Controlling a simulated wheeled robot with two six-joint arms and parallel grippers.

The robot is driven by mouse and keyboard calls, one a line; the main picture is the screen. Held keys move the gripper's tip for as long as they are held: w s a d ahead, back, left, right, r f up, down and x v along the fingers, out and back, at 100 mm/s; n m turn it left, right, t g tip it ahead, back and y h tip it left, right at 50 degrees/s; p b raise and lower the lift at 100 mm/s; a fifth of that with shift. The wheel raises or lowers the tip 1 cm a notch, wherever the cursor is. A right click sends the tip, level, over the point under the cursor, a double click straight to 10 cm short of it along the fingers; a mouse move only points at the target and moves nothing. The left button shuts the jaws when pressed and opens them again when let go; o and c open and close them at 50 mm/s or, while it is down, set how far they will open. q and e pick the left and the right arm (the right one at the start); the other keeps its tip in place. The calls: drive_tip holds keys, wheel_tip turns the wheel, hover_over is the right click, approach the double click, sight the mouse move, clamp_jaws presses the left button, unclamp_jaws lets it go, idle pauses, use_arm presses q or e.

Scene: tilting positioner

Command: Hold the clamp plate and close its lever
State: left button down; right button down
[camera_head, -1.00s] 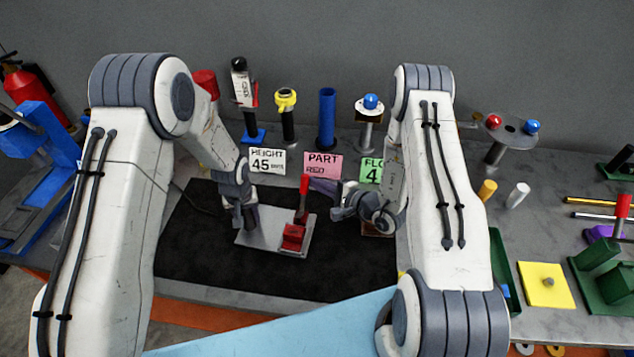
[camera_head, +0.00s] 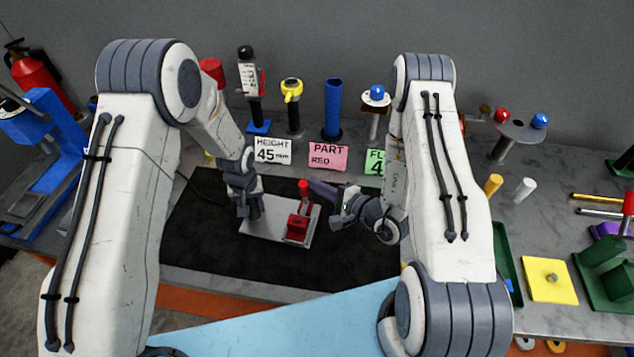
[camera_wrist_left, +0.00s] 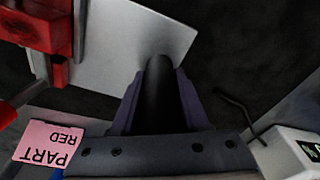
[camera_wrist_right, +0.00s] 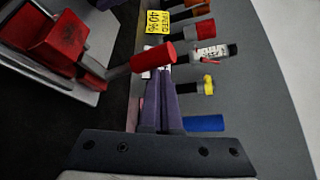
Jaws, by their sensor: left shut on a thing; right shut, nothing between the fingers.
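The clamp plate (camera_head: 262,232) is a light grey plate lying on the black mat. A red clamp block (camera_head: 298,228) stands on its right part. The clamp's red lever (camera_head: 303,188) sticks up, its handle also showing in the right wrist view (camera_wrist_right: 150,57). My left gripper (camera_head: 252,211) is shut on the plate's black post (camera_wrist_left: 160,90), seen between its dark purple fingers in the left wrist view. My right gripper (camera_head: 313,187) is shut and empty, its fingertips right beside the lever's handle. I cannot tell whether they touch it.
Signs for height (camera_head: 272,150) and part (camera_head: 328,156) stand behind the mat, with a blue tube (camera_head: 333,108) and a yellow-topped post (camera_head: 291,95) behind them. The black mat (camera_head: 220,260) is clear in front of the plate.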

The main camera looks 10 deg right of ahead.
drive_tip(key=shift+s+a, duration=0.15)
idle(0.3)
drive_tip(key=w+d, duration=0.3)
drive_tip(key=f+v, duration=0.2)
drive_tip(key=v, duration=0.7)
drive_tip(key=shift+s, duration=0.5)
drive_tip(key=shift+d+f, duration=0.1)
use_arm(q)
drive_tip(key=c, duration=0.5)
unclamp_jaws()
drive_tip(key=shift+w+r, duration=0.1)
drive_tip(key=shift+o, duration=0.8)
